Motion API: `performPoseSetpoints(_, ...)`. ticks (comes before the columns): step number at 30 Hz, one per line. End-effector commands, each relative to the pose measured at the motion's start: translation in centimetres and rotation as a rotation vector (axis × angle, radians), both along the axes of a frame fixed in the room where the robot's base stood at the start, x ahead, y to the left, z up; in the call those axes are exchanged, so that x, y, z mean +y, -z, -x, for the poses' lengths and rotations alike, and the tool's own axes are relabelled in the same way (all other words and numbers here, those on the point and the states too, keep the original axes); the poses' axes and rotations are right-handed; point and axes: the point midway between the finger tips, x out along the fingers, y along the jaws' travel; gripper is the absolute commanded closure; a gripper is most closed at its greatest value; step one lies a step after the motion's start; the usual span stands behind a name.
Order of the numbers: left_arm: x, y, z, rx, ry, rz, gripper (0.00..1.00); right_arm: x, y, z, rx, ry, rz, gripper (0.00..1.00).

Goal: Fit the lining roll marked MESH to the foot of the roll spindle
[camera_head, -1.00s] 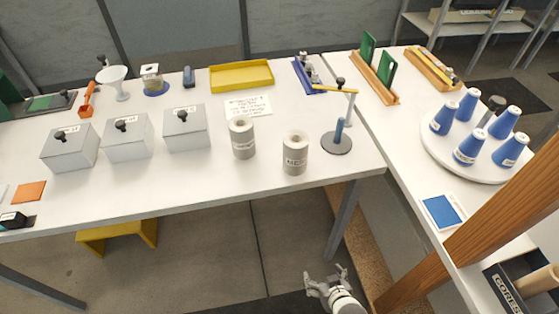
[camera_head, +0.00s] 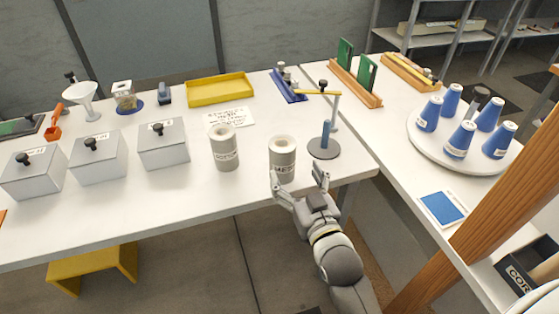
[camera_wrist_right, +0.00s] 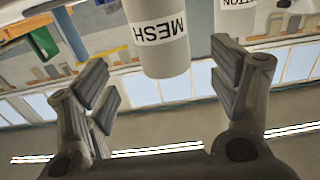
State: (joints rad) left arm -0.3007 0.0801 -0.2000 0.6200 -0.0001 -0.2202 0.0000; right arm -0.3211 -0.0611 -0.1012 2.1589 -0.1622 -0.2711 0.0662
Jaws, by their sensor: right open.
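The lining roll marked MESH (camera_head: 283,156) stands upright near the front edge of the table. It is a pale hollow cylinder, and its label shows upside down in the right wrist view (camera_wrist_right: 160,40). A second similar roll (camera_head: 224,148) stands to its left; its label is hard to read in the head view. The roll spindle (camera_head: 325,137) is a blue post on a dark round foot, right of the MESH roll, with a yellow arm above. My right gripper (camera_head: 298,183) is open in front of the MESH roll, which lies between the finger lines but beyond the tips. My left gripper is out of view.
Three grey lidded boxes (camera_head: 98,165) stand left of the rolls. A written card (camera_head: 231,118) and yellow tray (camera_head: 220,90) lie behind. A turntable with blue cones (camera_head: 464,160) stands on the right table. A wooden post (camera_head: 490,220) rises at the right.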

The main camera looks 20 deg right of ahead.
Motion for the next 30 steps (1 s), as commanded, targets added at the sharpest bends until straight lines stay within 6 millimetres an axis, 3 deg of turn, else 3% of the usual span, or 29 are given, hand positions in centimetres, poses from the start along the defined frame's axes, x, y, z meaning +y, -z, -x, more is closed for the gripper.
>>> performPoseSetpoints(3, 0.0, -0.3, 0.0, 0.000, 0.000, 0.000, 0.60, 0.1, -0.2, -1.8, -0.001, 0.000, 0.000, 0.19)
performPoseSetpoints(13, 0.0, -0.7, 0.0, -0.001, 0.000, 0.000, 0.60, 0.3, -0.2, -4.1, 0.002, 0.000, -0.001, 0.19)
performPoseSetpoints(21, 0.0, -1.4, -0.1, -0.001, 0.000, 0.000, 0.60, 0.6, -0.5, -7.7, 0.000, -0.001, -0.001, 0.19)
performPoseSetpoints(30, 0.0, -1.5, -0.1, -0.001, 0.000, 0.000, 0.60, 0.7, -0.3, -8.6, 0.002, -0.001, -0.001, 0.19)
